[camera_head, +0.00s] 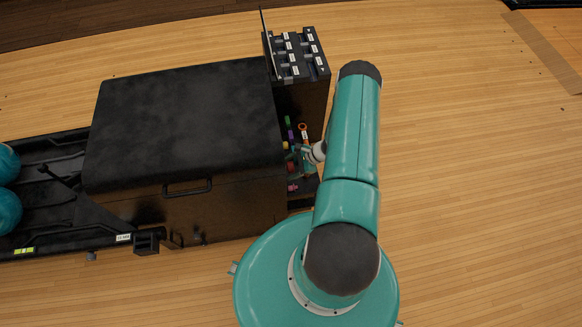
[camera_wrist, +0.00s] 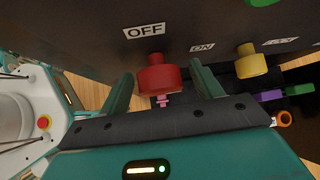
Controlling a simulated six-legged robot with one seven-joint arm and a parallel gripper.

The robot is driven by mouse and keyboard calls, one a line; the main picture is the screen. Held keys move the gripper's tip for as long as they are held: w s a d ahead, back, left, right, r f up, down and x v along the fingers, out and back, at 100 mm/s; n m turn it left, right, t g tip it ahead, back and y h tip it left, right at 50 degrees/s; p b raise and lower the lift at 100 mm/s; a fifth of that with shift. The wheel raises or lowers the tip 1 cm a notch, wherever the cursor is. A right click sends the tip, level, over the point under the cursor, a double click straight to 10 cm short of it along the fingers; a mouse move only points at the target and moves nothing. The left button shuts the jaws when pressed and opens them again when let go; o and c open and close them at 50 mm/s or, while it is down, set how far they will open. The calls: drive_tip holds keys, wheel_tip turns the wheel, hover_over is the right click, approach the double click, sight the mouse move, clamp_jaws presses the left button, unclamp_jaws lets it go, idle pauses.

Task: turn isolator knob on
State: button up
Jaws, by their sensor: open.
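The red isolator knob (camera_wrist: 160,76) is on the dark panel in the wrist view, below an OFF label (camera_wrist: 144,31) and left of an ON label (camera_wrist: 202,47). My gripper (camera_wrist: 164,88) is open, with one teal finger on each side of the red knob. A gap shows between the knob and each finger. In the head view my gripper (camera_head: 303,152) is at the right side of the black machine, partly hidden by my arm. A small red part (camera_head: 291,167) shows beside it there.
A yellow knob (camera_wrist: 251,62) is right of the red one, with a green one (camera_wrist: 262,2) above. Purple and green parts and an orange ring (camera_wrist: 284,118) lie beyond. The black machine (camera_head: 185,115) fills the left; wooden floor (camera_head: 470,160) on the right is clear.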

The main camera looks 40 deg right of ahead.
drive_tip(key=v, duration=1.3)
drive_tip(key=shift+d+r, duration=0.2)
drive_tip(key=shift+r, duration=0.1)
